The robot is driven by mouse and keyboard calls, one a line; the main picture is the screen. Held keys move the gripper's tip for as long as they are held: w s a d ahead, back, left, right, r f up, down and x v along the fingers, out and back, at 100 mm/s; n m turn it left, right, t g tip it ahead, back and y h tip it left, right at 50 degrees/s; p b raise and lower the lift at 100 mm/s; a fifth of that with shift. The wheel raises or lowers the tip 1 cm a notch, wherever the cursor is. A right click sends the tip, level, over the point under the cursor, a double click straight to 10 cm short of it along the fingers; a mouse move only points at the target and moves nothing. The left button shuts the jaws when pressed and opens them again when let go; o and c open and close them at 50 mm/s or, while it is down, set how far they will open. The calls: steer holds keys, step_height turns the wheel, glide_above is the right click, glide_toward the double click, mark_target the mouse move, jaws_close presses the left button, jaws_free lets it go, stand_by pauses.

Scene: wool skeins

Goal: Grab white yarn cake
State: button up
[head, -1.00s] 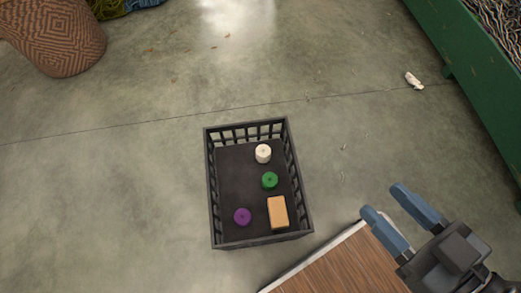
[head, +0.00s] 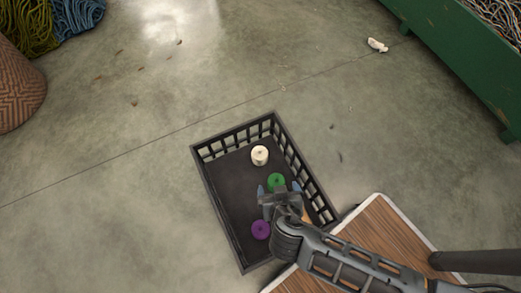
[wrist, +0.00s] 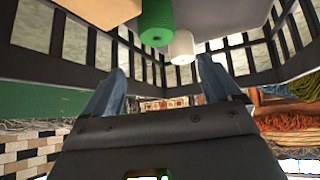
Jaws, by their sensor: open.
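The white yarn cake (head: 260,155) stands upright near the far end of a black crate (head: 205,185) in the head view. In the wrist view, which looks upside down, the white yarn cake (wrist: 182,48) shows between and beyond the fingertips. My gripper (head: 278,189) is open and empty over the crate, nearer to me than the white cake and apart from it. Its two blue fingers also frame the wrist view (wrist: 162,68). In the head view the fingers lie around the near side of the green yarn cake (head: 277,180); contact cannot be told.
A purple yarn cake (head: 261,230) lies at the crate's near end. An orange block (wrist: 102,12) shows in the wrist view; my gripper mostly hides it in the head view. A wooden board (head: 385,235) is beside the crate. A green bin (head: 465,65) stands far right.

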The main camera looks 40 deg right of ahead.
mark_target(259, 154)
steer(key=w+r+m+h+b, duration=0.2)
steer(key=w+m+h, duration=0.35)
steer(key=w, duration=0.55)
steer(key=f+b, duration=0.1)
steer(key=f, duration=0.1)
steer(key=f+b, duration=0.1)
steer(key=f, duration=0.1)
steer(key=f+b, duration=0.1)
steer(key=f, duration=0.2)
steer(key=shift+w+a+f+b, duration=0.1)
steer(key=shift+w+a+b, duration=0.05)
steer(key=shift+a+b, duration=0.25)
steer(key=shift+w+d+f, duration=0.1)
steer(key=shift+d+f, duration=0.15)
steer(key=shift+r+b+x, duration=0.15)
steer(key=shift+b+x, duration=0.35)
steer(key=shift+x, duration=1.25)
steer(key=shift+r+b+x, duration=0.1)
steer(key=shift+b+x, duration=0.4)
steer(key=shift+x, duration=1.25)
steer(key=shift+w+d, duration=0.1)
steer(key=c, duration=1.1)
